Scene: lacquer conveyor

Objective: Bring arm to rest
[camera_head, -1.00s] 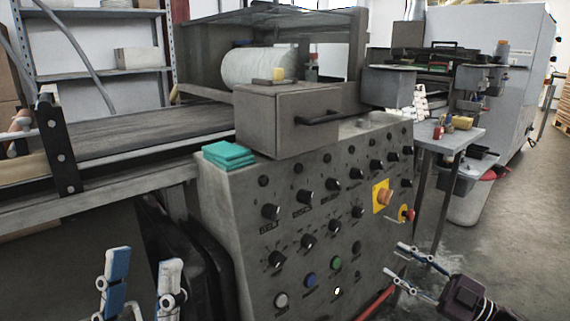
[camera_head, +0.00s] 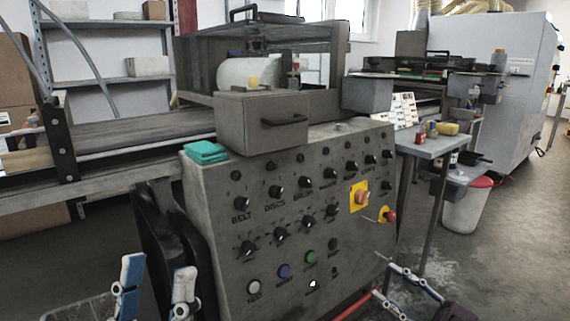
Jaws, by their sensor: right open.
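My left gripper (camera_head: 157,290) is at the lower left, in front of the machine, with its two fingers upright, apart and nothing seen between them. My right gripper (camera_head: 396,289) is at the lower right, pointing left toward the lower right side of the control panel. Its fingers are spread and empty. The control panel (camera_head: 325,228) has several black knobs, coloured buttons, an orange-red knob on a yellow plate (camera_head: 360,196) and a red knob (camera_head: 389,216). I cannot tell whether the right fingertips touch the panel side.
A conveyor (camera_head: 140,132) runs to the left of the panel. Teal pads (camera_head: 206,152) lie on the panel's top left corner, beside a grey drawer box (camera_head: 262,122). A side table (camera_head: 432,146) with small items and a white bin (camera_head: 466,208) stand at right. Open floor lies at far right.

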